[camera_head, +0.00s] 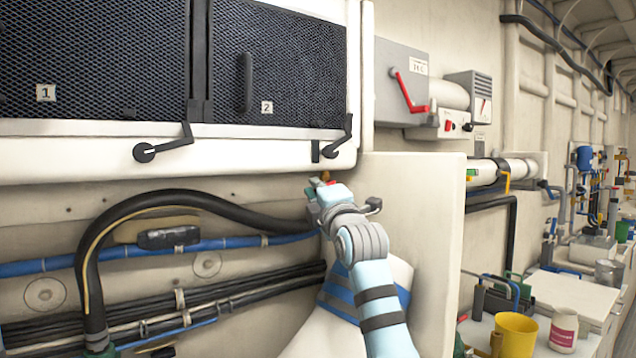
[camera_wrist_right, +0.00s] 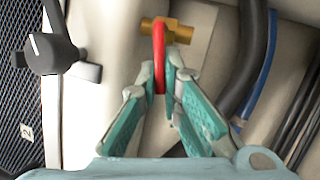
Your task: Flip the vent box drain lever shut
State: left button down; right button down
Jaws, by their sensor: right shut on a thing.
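The small red drain lever (camera_wrist_right: 159,50) sits across a brass valve (camera_wrist_right: 180,32) in the right wrist view. My right gripper (camera_wrist_right: 164,82) has its teal fingers closed around the lever's free end. In the head view my right gripper (camera_head: 322,192) is just below the white ledge under panel 2, largely covering the lever and valve. The vent box (camera_head: 95,152) carries two dark mesh panels above it. I do not see my left gripper.
Black latch handles (camera_head: 165,144) and (camera_head: 336,146) hang on the ledge; the right one is close above my gripper. A thick black hose (camera_head: 150,200) runs to the left. A larger red lever (camera_head: 405,92) is on a grey box at right.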

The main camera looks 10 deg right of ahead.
jog(key=shift+r+m+p, duration=0.3)
jog(key=shift+r+m, duration=0.1)
jog(key=shift+f+h, duration=0.25)
jog(key=shift+h, duration=0.15)
jog(key=c, duration=1.8)
grip_release()
jog(key=shift+o, duration=0.2)
jog(key=shift+s, duration=0.1)
jog(key=v, duration=0.8)
jog(key=shift+r, duration=0.1)
jog(key=shift+c, duration=0.3)
